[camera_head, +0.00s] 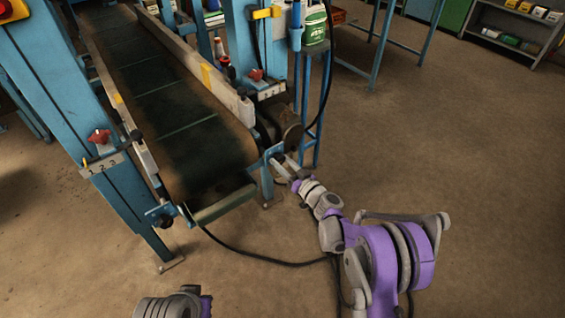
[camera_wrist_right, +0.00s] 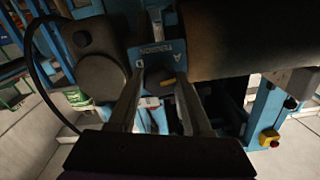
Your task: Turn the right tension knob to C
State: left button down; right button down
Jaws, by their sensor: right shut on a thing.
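My right gripper (camera_head: 286,168) reaches the near right corner of the conveyor in the head view. In the right wrist view its two fingers (camera_wrist_right: 160,84) are shut on the right tension knob (camera_wrist_right: 158,76), a small dark piece with a yellow mark, mostly hidden between them. Behind it is a blue plate (camera_wrist_right: 150,52) lettered TENSION, with an A near one end and a D near the other. Which letter the knob points to cannot be told. My left gripper is out of view; only part of my left arm shows at the bottom edge.
The conveyor belt (camera_head: 180,120) and its end roller (camera_head: 222,204) lie left of my right gripper. Red knobs on numbered scales sit on the left post (camera_head: 98,136) and right post (camera_head: 256,75). A cable (camera_head: 260,258) crosses the floor. Open floor lies right.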

jog(key=m, duration=1)
jog(key=shift+s+b, duration=0.1)
jog(key=shift+b, duration=0.25)
jog(key=m, duration=0.3)
jog(key=shift+m, duration=0.4)
jog(key=m+b, duration=0.1)
jog(key=m, duration=0.6)
jog(key=shift+b, duration=0.4)
jog(key=m, duration=0.3)
jog(key=shift+r+m+b, duration=0.1)
jog(key=shift+m+b, duration=0.5)
jog(key=shift+m, duration=1.6)
jog(key=shift+c, duration=1.7)
grip_release()
jog(key=shift+r, duration=0.1)
